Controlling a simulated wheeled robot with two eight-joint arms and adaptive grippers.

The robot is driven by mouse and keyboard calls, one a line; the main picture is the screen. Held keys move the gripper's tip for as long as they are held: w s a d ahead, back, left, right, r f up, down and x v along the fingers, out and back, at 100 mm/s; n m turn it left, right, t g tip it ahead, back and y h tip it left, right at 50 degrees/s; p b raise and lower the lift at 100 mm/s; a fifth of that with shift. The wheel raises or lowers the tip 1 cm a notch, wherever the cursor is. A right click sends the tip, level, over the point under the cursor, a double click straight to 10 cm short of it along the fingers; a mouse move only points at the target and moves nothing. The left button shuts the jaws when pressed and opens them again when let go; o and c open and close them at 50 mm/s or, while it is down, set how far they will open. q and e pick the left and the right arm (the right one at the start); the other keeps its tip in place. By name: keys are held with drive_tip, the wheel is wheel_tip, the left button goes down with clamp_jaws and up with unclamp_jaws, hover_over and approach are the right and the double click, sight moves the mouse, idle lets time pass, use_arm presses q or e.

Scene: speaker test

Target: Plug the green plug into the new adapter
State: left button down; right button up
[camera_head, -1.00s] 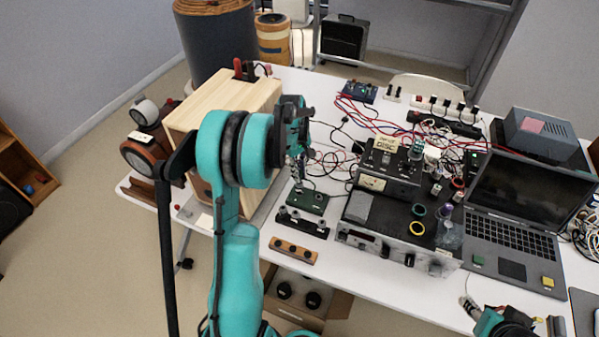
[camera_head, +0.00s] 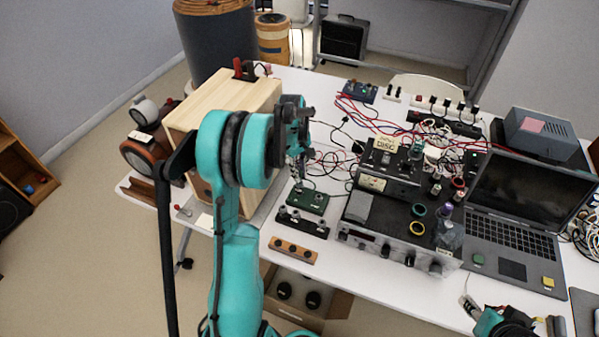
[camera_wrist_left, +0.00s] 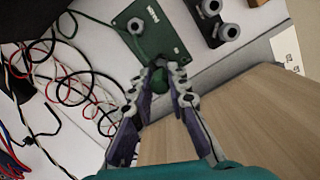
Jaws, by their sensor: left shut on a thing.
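My left gripper (camera_head: 299,168) is over the table beside the wooden box. In the left wrist view the left gripper (camera_wrist_left: 161,76) is shut on the small, dark green plug (camera_wrist_left: 160,81); the fingers cover part of it. Just beyond the fingertips is a green adapter board (camera_wrist_left: 147,32) with round metal sockets, also in the head view (camera_head: 308,201). A black adapter block (camera_head: 302,223) with round sockets lies in front of it. Which one is the new adapter is not marked. Whether the plug touches the green board is unclear. My right gripper (camera_head: 545,326) is cut off at the bottom right.
The wooden box (camera_head: 235,95) stands close to the left gripper. Black and red cables (camera_wrist_left: 60,85) lie left of the green board in the wrist view. A wooden block with knobs (camera_head: 293,250) lies at the front edge. An amplifier (camera_head: 385,240) and laptop (camera_head: 510,235) fill the right.

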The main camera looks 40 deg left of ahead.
use_arm(q)
drive_tip(key=shift+f+b, duration=0.6)
drive_tip(key=shift+f, duration=0.25)
drive_tip(key=c, duration=1.4)
unclamp_jaws()
drive_tip(key=shift+r, duration=0.2)
drive_tip(key=shift+r+p, duration=2.7)
drive_tip(key=shift+r, duration=0.95)
